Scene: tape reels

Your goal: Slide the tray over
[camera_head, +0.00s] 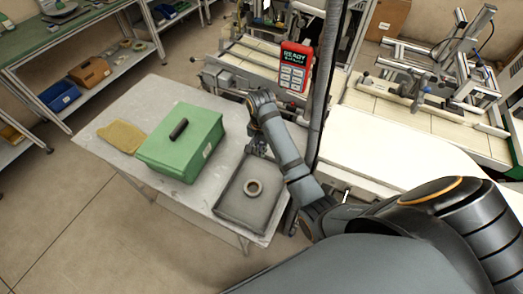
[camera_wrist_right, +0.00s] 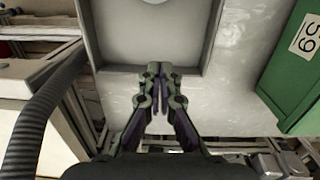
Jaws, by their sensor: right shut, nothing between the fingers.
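The grey tray (camera_head: 238,206) lies on the right part of the grey table, and a tape reel (camera_head: 253,187) lies flat inside it. My right gripper (camera_head: 258,150) is at the tray's far edge, pointing down, shut and empty. In the right wrist view the shut fingertips (camera_wrist_right: 159,70) overlap the tray's wall (camera_wrist_right: 212,68); I cannot tell whether they touch it. Part of a pale round shape, likely the reel, shows in the tray at the top of that view. My left gripper is not in view.
A green box (camera_head: 182,142) with a black handle stands left of the tray, with a tan cloth-like piece (camera_head: 122,136) beyond it. A red handheld device (camera_head: 294,67) is behind the table. Bare tabletop (camera_head: 160,95) shows at the far left.

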